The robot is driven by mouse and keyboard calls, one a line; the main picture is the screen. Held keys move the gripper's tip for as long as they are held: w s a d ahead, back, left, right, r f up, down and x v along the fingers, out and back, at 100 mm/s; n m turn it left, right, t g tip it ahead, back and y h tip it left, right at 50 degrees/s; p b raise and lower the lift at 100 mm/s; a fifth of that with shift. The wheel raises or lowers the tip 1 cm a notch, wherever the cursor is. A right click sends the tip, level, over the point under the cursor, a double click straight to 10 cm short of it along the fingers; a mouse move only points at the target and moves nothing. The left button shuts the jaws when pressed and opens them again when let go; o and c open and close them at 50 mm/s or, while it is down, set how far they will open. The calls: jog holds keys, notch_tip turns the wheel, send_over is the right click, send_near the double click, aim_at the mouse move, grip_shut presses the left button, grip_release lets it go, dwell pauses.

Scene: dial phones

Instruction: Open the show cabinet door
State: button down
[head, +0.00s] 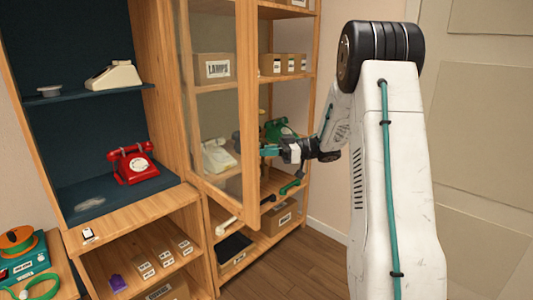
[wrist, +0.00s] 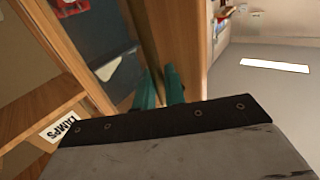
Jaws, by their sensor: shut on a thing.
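The show cabinet door (head: 247,100) is a tall wooden frame with clear panes. In the head view it stands partly open, swung out from the shelves behind, with its free edge toward the right. My gripper (head: 266,151), with teal fingers, is at that free edge, about mid-height, and is shut on the door there. The wrist view shows the two fingers (wrist: 160,88) close together at the wooden door (wrist: 178,35). The handle is hidden, so I cannot tell whether the grip is on it or on the frame.
Shelves behind the door hold a LAMPS box (head: 214,68), a white phone (head: 217,156) and a green phone (head: 279,129). A red phone (head: 132,164) sits in the open dark-backed unit at left. Wooden floor (head: 297,260) is clear in front.

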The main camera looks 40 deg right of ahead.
jog(key=shift+w+r, duration=0.1)
jog(key=shift+w, duration=0.05)
jog(key=c, duration=1.6)
grip_release()
jog(key=shift+w, duration=0.1)
jog(key=v, duration=0.8)
